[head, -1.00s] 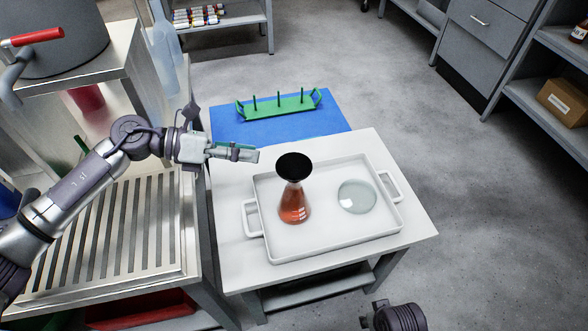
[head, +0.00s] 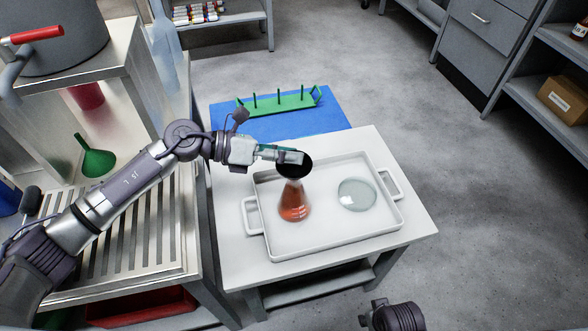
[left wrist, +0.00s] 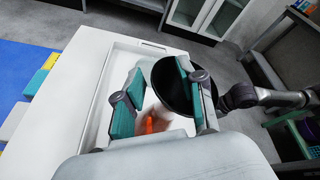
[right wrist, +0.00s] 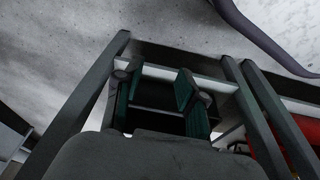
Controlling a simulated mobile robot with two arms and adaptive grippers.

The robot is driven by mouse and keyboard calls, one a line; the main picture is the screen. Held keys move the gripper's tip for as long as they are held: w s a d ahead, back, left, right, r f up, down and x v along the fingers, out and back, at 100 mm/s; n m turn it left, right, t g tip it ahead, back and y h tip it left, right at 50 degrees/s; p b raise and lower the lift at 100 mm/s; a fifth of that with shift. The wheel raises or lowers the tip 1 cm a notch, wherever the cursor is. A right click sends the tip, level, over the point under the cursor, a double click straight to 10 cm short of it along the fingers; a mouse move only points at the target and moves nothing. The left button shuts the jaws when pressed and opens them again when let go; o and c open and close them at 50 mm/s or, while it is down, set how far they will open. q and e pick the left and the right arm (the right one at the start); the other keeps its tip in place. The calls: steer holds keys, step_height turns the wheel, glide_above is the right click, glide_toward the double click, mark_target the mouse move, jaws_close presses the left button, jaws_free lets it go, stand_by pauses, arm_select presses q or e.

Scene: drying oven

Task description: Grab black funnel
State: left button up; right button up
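The black funnel (head: 294,166) sits in the mouth of a conical flask (head: 294,204) with orange-red liquid, upright on a white tray (head: 330,245). My left gripper (head: 298,157) is at the funnel's upper left rim and overlaps it in the head view. In the left wrist view, the fingers (left wrist: 160,75) are spread, with the funnel (left wrist: 168,88) behind and beside the right finger. I cannot tell whether they touch it. My right gripper (right wrist: 157,88) is open and empty in its wrist view, low by the table frame.
A glass dish (head: 357,196) lies right of the flask on the tray. A green rack (head: 280,104) stands on a blue mat (head: 235,128) behind. A green funnel (head: 95,160) is on the metal bench (head: 150,270) at left.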

arm_select(q)
jaws_close()
